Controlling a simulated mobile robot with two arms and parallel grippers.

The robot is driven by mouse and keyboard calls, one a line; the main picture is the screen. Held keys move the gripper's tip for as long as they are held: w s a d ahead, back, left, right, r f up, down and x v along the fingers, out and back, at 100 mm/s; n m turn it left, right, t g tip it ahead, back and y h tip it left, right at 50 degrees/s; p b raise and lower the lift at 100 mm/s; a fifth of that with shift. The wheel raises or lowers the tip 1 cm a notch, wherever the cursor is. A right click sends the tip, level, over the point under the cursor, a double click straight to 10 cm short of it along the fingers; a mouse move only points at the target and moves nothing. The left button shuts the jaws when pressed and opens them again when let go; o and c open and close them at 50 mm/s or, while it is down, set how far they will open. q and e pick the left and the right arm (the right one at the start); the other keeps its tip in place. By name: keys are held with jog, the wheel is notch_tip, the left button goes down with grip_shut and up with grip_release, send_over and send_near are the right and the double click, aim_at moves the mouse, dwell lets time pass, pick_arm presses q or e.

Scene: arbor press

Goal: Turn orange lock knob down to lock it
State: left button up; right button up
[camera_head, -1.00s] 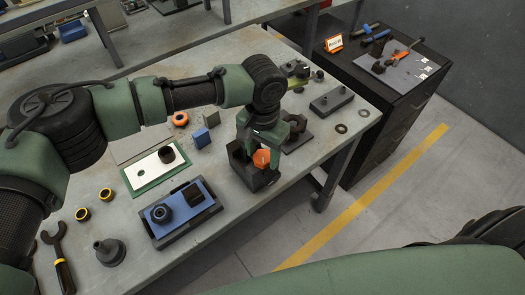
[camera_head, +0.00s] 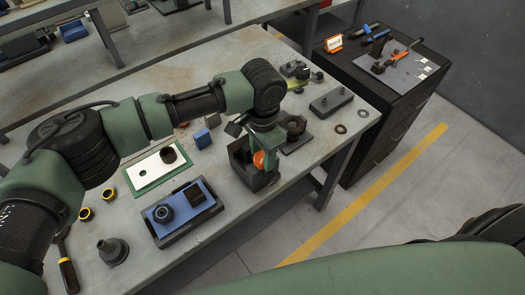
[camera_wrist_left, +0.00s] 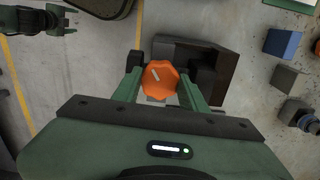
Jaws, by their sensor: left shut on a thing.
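The orange lock knob (camera_head: 259,159) sits on a dark block-shaped fixture (camera_head: 241,174) near the table's front edge. In the left wrist view the knob (camera_wrist_left: 160,77) lies between the two green fingers, with a pale mark on its face slanting across it. My left gripper (camera_head: 262,152) reaches down over the fixture and is shut on the knob. Its fingers (camera_wrist_left: 160,88) stand on both sides of the knob in the left wrist view. In the head view the gripper partly hides the knob. My right gripper is not clearly in view in the head view.
A blue tray with dark parts (camera_head: 176,222) sits left of the fixture, and a white plate on a green base (camera_head: 142,173) lies behind it. A dark part on a plate (camera_head: 297,147) stands close to the right. A black cabinet (camera_head: 385,115) stands beyond the table.

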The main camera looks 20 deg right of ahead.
pick_arm(q)
jog(key=m+p, duration=0.1)
jog(key=m, duration=0.4)
jog(key=shift+r+m, duration=0.1)
jog(key=shift+m, duration=0.2)
jog(key=m, duration=0.6)
jog(key=shift+w, duration=0.1)
jog(key=m, duration=0.6)
jog(key=shift+d+m, duration=0.15)
jog(key=shift+m, duration=0.15)
jog(key=m, duration=0.6)
jog(key=shift+w+m+b, duration=0.1)
jog(key=shift+m+b, duration=0.2)
jog(key=shift+b, duration=0.05)
jog(key=shift+r, duration=0.1)
jog(key=o, duration=1)
jog(key=shift+o, duration=0.4)
